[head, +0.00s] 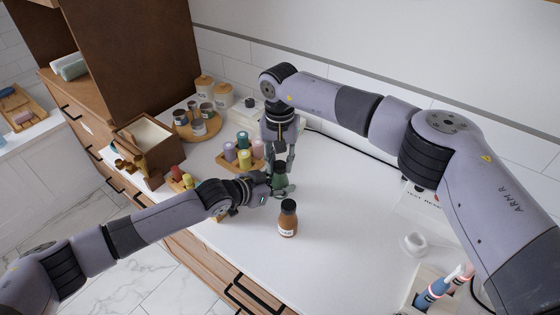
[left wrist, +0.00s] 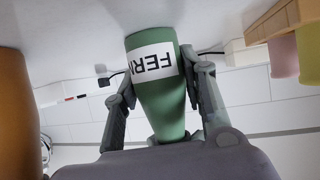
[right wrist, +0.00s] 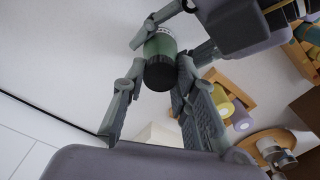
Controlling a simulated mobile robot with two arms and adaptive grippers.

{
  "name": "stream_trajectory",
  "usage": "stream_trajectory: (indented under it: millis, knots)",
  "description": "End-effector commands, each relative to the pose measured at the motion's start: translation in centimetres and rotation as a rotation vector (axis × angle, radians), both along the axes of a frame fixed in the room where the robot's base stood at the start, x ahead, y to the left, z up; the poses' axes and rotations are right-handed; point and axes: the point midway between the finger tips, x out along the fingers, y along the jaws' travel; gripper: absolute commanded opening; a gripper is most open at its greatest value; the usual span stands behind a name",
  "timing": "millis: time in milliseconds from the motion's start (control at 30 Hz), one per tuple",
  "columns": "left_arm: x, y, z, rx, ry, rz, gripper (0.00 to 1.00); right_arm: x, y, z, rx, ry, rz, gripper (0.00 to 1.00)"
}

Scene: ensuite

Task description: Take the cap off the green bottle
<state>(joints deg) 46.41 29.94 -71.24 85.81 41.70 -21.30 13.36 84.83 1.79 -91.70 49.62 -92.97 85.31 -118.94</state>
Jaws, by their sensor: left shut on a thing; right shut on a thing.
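The green bottle (head: 280,184) is upright over the counter, partly hidden by my grippers. In the left wrist view the bottle (left wrist: 160,100) has a white label with dark letters. My left gripper (head: 277,188) is shut on the bottle's body from the left. My right gripper (head: 280,166) comes down from above and is shut on the bottle's dark cap. In the right wrist view the black cap (right wrist: 160,74) sits in line with the green body (right wrist: 160,44), between my right fingers. I see no gap between cap and bottle.
A brown bottle (head: 288,218) with a dark cap stands just in front, close to my left gripper. A wooden tray (head: 228,164) of coloured bottles is behind left. A wooden box (head: 140,140) and canisters stand further left. The counter to the right is mostly clear.

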Motion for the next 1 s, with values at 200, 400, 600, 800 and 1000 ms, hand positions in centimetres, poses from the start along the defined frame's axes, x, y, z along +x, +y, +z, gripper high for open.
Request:
stream_trajectory:
  millis: [200, 400, 600, 800, 1000]
  knots:
    - [-0.1, 0.0, -0.1, 0.001, 0.002, 0.0, 0.0, 0.0, 0.0, 0.3, 0.001, -0.001, -0.001, 0.0]
    - [-0.1, 0.0, -0.1, 0.001, 0.003, 0.0, 0.0, 0.1, 0.0, 1.0, 0.001, -0.001, -0.001, 0.0]
    - [-0.1, 0.0, -0.1, 0.001, 0.003, 0.0, 0.0, 0.0, 0.0, 1.7, 0.0, -0.001, -0.001, 0.0]
    - [-0.1, 0.0, -0.1, 0.001, 0.003, 0.0, 0.0, 0.0, 0.0, 2.2, 0.0, -0.001, -0.001, 0.0]
    - [-0.1, 0.0, -0.1, 0.001, 0.003, 0.0, 0.0, 0.0, 0.0, 2.2, 0.0, 0.0, -0.001, 0.0]
